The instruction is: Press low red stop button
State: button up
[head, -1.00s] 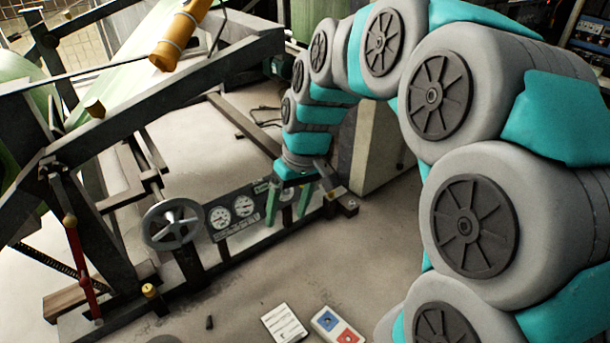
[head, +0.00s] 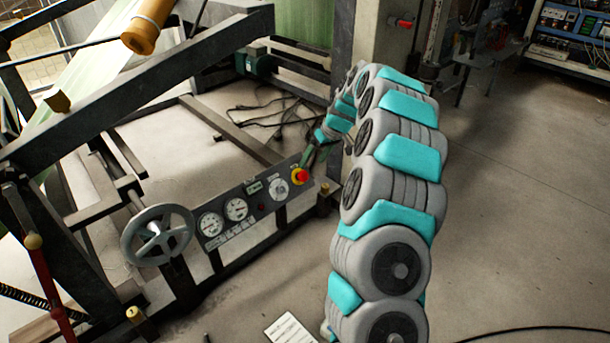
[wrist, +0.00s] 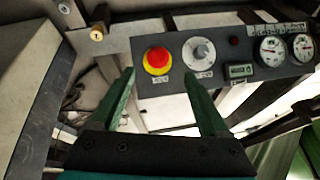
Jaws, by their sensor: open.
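The red stop button (head: 301,176) sits on a yellow base at the right end of the dark control panel (head: 262,203), in the head view. In the wrist view the same red button (wrist: 157,58) is at the upper middle, with a grey rotary knob (wrist: 198,52) beside it on the right. My gripper (wrist: 158,82) is open and empty, its two green fingers apart and pointing toward the panel below the button. In the head view my gripper (head: 311,158) is beside the button, partly hidden by my arm. I see no clear contact with the button.
The panel also carries round gauges (head: 235,208) and a small display (head: 254,187). A spoked handwheel (head: 157,236) stands left of it. A grey pillar (head: 372,45) rises behind my arm. Dark frame beams surround the panel, and the floor at right is open.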

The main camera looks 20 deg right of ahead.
aim_at(305, 175)
jog(key=x, duration=0.8)
jog(key=shift+d+b, duration=0.2)
jog(key=shift+b, duration=0.2)
grip_shut()
